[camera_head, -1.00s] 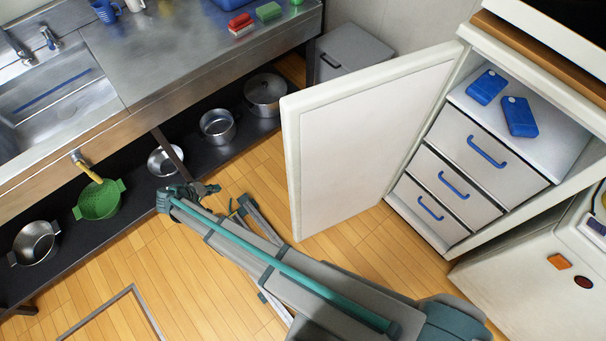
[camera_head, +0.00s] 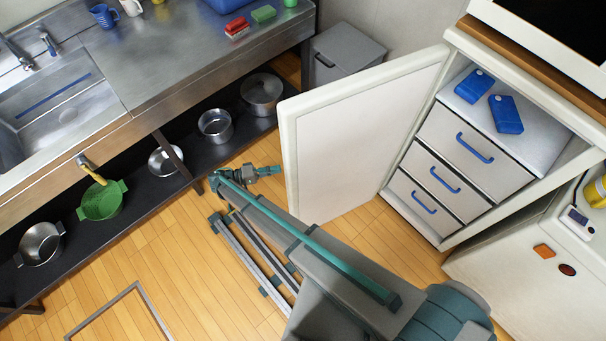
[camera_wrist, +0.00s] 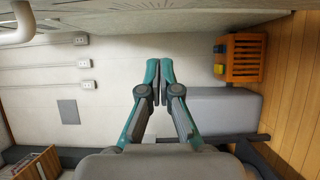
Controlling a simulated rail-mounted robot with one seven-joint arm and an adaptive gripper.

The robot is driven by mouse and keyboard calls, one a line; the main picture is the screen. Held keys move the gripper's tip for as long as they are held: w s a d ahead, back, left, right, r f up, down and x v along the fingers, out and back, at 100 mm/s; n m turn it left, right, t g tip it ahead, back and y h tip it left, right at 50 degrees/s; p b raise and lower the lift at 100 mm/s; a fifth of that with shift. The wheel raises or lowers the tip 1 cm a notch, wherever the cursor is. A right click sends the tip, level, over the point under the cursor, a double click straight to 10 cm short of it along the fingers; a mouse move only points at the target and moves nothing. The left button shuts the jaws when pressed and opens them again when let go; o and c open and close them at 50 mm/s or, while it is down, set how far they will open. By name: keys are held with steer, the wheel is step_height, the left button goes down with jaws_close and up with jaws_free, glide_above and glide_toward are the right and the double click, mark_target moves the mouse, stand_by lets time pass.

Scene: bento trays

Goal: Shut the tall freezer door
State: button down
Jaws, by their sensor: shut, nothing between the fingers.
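The freezer door (camera_head: 365,140) is white and stands wide open, swung out to the left of the freezer. The freezer (camera_head: 468,150) shows grey drawers with blue handles, and two blue packs (camera_head: 506,114) lie on its top shelf. My gripper (camera_head: 277,170) is at the door's free edge, low on its left side; I cannot tell whether it touches the door. In the wrist view my gripper (camera_wrist: 159,82) has its fingers together and holds nothing. A pale panel runs along the top of the wrist view; I cannot tell if it is the door.
A steel counter (camera_head: 190,60) with a sink is at the left, with several pots on the shelf below. A grey bin (camera_head: 345,55) stands behind the door. A white cabinet (camera_head: 520,270) is right of the freezer. A wooden crate (camera_wrist: 245,58) shows in the wrist view.

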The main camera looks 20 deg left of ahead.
steer(key=b+x, duration=0.1)
steer(key=b, duration=0.5)
steer(key=b+x, duration=0.2)
steer(key=b, duration=0.4)
steer(key=b+x, duration=0.2)
steer(key=b, duration=0.4)
steer(key=shift+f, duration=0.3)
steer(key=b, duration=0.4)
steer(key=shift+w+d, duration=0.25)
steer(key=shift+d, duration=0.05)
steer(key=b, duration=0.3)
steer(key=shift+w+d, duration=0.15)
steer(key=shift+d, duration=0.15)
steer(key=b, duration=0.3)
steer(key=shift+w+d+b, duration=0.15)
steer(key=shift+d+b, duration=0.2)
steer(key=b, duration=0.4)
steer(key=shift+w+d, duration=0.25)
steer(key=shift+w, duration=0.1)
steer(key=b, duration=0.4)
steer(key=shift+w+d, duration=0.2)
steer(key=shift+d, duration=0.2)
steer(key=b, duration=0.3)
steer(key=shift+w+d, duration=0.1)
steer(key=shift+d, duration=0.25)
